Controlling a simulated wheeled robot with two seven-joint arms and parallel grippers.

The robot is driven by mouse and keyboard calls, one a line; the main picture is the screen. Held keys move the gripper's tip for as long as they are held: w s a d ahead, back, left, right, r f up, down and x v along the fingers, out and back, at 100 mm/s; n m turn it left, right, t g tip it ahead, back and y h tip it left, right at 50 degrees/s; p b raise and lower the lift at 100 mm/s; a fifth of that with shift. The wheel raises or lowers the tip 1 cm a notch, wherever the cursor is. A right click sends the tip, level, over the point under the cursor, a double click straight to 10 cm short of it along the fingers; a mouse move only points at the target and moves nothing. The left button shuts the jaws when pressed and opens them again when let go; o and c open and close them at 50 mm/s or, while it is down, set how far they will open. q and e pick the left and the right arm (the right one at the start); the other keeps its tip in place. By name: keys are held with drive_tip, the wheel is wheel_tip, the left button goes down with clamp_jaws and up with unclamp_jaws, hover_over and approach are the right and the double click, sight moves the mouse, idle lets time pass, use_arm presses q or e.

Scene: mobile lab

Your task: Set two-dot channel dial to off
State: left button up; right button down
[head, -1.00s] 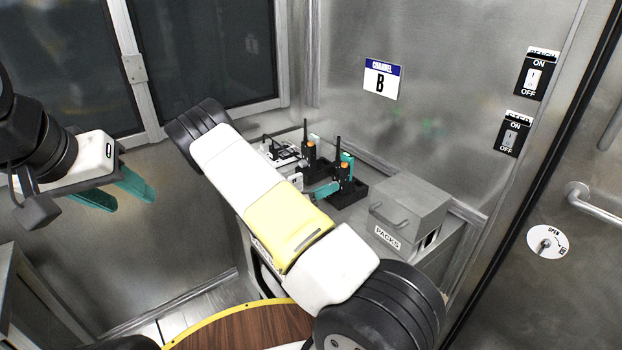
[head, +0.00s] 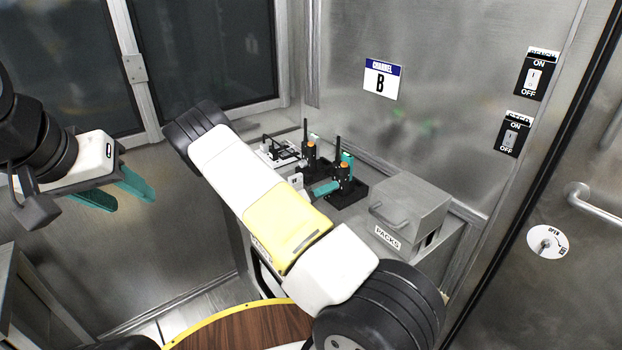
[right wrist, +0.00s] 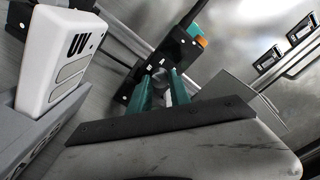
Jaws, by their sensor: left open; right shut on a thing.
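Two black handheld radios with antennas and orange knobs stand on the bench: a left radio (head: 310,152) and a right radio (head: 346,171). My right gripper (head: 328,188) reaches the right radio's lower front, and its wrist hides part of the scene. In the right wrist view its teal fingers (right wrist: 161,88) are shut on a small dark knob (right wrist: 160,74) at the black unit. The orange knob (right wrist: 201,42) shows above, apart from the fingers. Dot marks and the dial's setting are too small to read. My left gripper (head: 128,193) is open and empty in the air at left.
A grey PACKS box (head: 410,208) stands right of the radios. A white UV device (right wrist: 62,58) shows in the right wrist view. A CHANNEL B sign (head: 382,79) and two ON/OFF switches (head: 533,77) are on the wall. A door is at right.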

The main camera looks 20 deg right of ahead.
drive_tip(key=c, duration=1.5)
unclamp_jaws()
drive_tip(key=shift+v, duration=3.95)
drive_tip(key=shift+d, duration=0.1)
